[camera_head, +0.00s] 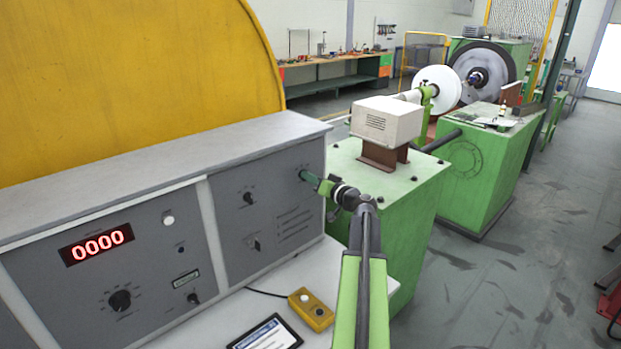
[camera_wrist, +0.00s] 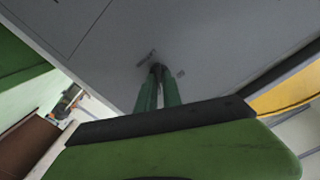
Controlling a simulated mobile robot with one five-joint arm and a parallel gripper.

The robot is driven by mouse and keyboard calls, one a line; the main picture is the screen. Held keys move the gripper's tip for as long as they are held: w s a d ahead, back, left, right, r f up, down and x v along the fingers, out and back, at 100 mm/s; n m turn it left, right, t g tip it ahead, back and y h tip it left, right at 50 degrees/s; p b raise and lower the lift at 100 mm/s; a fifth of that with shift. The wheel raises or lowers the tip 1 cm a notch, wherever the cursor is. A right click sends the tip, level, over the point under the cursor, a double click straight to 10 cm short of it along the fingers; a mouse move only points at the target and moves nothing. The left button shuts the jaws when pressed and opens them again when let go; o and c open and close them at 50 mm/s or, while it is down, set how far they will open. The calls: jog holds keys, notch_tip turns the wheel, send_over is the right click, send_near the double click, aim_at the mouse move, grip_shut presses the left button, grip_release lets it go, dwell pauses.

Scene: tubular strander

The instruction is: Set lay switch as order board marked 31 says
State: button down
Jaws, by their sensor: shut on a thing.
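My gripper (camera_head: 306,176) reaches to the right part of the grey control panel (camera_head: 285,208). It also shows in the wrist view (camera_wrist: 157,76), its two green fingers close together. They are shut on a small dark switch knob (camera_wrist: 155,67) on the panel face. Two small label marks sit beside the knob, too blurred to read. The fingers hide most of the knob, so I cannot tell which way it points. No order board marked 31 can be made out in either view.
Other knobs (camera_head: 248,198) and a red display (camera_head: 97,243) reading 0000 are on the panel. A tablet (camera_head: 268,335) and a yellow button box (camera_head: 311,309) lie on the ledge below. Open floor lies farther right.

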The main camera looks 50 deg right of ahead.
jog(key=shift+d+m, duration=0.1)
jog(key=shift+m, duration=1.4)
jog(key=c, duration=1.5)
grip_release()
jog(key=s+a, duration=0.1)
jog(key=s, duration=1.6)
jog(key=shift+s+a, duration=0.15)
jog(key=shift+s, duration=0.05)
